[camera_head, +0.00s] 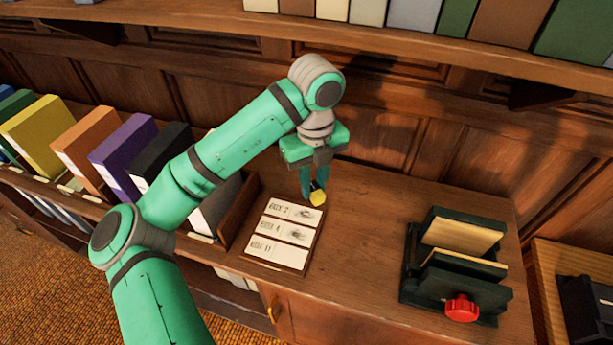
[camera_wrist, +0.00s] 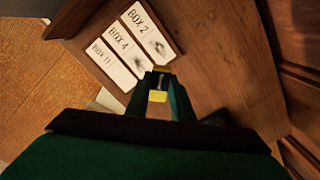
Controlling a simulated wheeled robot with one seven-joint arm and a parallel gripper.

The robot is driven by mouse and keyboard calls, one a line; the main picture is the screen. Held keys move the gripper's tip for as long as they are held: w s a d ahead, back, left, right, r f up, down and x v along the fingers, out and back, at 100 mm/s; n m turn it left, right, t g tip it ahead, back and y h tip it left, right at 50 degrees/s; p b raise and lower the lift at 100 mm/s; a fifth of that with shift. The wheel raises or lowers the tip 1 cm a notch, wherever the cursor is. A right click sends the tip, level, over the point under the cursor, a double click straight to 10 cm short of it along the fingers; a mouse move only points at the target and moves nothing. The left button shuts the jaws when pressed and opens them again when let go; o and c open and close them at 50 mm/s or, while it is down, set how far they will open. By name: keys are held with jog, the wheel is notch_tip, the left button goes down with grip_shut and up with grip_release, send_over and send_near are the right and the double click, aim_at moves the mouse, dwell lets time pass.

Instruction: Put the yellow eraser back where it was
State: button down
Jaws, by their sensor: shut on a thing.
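The yellow eraser (camera_head: 318,198) is between the fingertips of my gripper (camera_head: 314,188), which is shut on it. In the wrist view my gripper (camera_wrist: 160,82) points down at the wooden top, and the yellow eraser (camera_wrist: 157,96) shows between its fingers. The eraser is beside the upper right corner of a board with white label cards (camera_head: 278,240). The cards read BOX 2, BOX 4 and BOX 11 in the wrist view (camera_wrist: 125,45). Dark smudges mark the BOX 2 and BOX 4 cards. I cannot tell whether the eraser touches the wooden top.
A dark green press-like stand with a red knob (camera_head: 461,307) stands at the right. Upright coloured binders (camera_head: 88,147) fill the left shelf, beside a wooden divider (camera_head: 238,210). A panelled wall and upper shelf lie behind. The wooden top (camera_head: 370,215) is clear between board and stand.

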jog(key=w+f, duration=0.3)
jog(key=w, duration=0.1)
jog(key=w+a+f, duration=0.1)
jog(key=w+f, duration=0.1)
jog(key=w, duration=0.2)
jog(key=w+f, duration=0.3)
jog(key=w, duration=0.1)
jog(key=shift+a+f, duration=0.3)
jog(key=shift+f, duration=0.05)
jog(key=shift+w+f, duration=0.3)
jog(key=shift+w+a+f, duration=0.1)
jog(key=shift+w+f, duration=0.05)
jog(key=shift+f, duration=1.55)
jog(key=shift+f, duration=0.15)
jog(key=c, duration=1.5)
grip_release()
jog(key=shift+c, duration=0.2)
notch_tip(320, 180, up, 12)
jog(key=shift+r, duration=0.2)
